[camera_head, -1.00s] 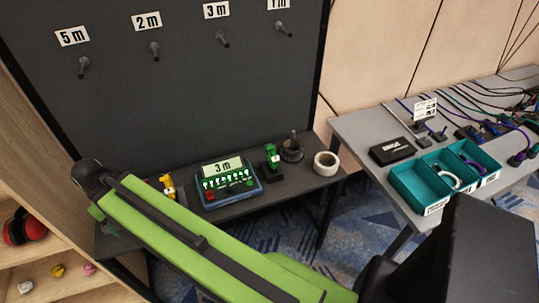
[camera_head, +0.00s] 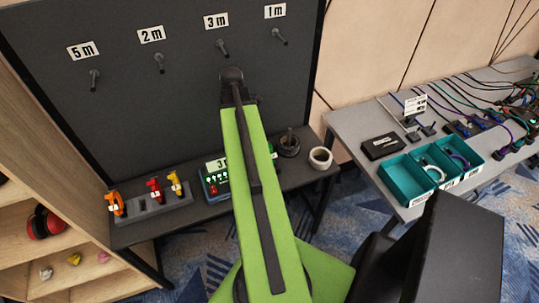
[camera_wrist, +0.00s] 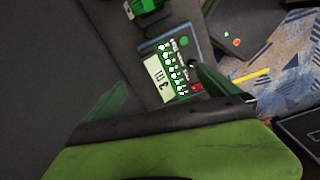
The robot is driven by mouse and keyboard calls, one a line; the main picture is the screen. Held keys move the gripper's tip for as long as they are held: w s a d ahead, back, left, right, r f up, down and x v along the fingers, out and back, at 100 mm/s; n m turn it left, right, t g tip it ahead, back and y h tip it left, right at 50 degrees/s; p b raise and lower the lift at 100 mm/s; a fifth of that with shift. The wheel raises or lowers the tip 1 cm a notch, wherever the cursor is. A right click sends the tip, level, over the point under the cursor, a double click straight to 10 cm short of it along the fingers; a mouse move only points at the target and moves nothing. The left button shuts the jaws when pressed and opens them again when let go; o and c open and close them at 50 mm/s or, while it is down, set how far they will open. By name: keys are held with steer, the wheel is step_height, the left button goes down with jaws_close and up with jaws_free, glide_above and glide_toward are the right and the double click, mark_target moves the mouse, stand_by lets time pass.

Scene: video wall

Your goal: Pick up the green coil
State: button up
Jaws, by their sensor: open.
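The green coil (camera_head: 272,150) is mostly hidden behind my arm in the head view, with only a sliver showing to the right of the tester. In the wrist view a green piece (camera_wrist: 146,8), which looks like this coil, is cut off by the top edge. My gripper (camera_wrist: 161,78) is open and empty, its two green fingers apart with the tester between them in the picture. In the head view my arm reaches over the narrow table and hides the fingers.
The tester (camera_head: 215,186) is partly covered by my arm. An orange coil (camera_head: 115,204), a red coil (camera_head: 154,190) and a yellow coil (camera_head: 175,184) stand in a rack at left. A tape roll (camera_head: 321,158) lies at right. Hooks with length labels line the dark panel (camera_head: 120,110).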

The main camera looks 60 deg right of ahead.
steer(key=n, duration=0.2)
glide_toward(270, 146)
steer(key=shift+d, duration=0.15)
step_height(270, 146, down, 13)
steer(key=b, duration=1.2)
steer(key=shift+w+r+b, duration=0.1)
steer(key=shift+r+b, duration=0.05)
steer(key=shift+b, duration=0.15)
step_height(270, 146, down, 5)
steer(key=b, duration=0.5)
steer(key=shift+w, duration=0.2)
steer(key=shift+r, duration=0.1)
steer(key=c, duration=1.5)
steer(key=shift+o, duration=0.2)
steer(key=shift+r+p, duration=0.45)
steer(key=shift+p, duration=0.1)
step_height(270, 146, up, 4)
steer(key=p, duration=0.3)
steer(key=shift+f+p, duration=0.15)
steer(key=shift+p, duration=0.2)
steer(key=s+d+r+p, duration=0.4)
steer(key=s+r+p, duration=0.2)
steer(key=s, duration=0.4)
steer(key=shift+s+d+r, duration=0.2)
steer(key=shift+s, duration=0.2)
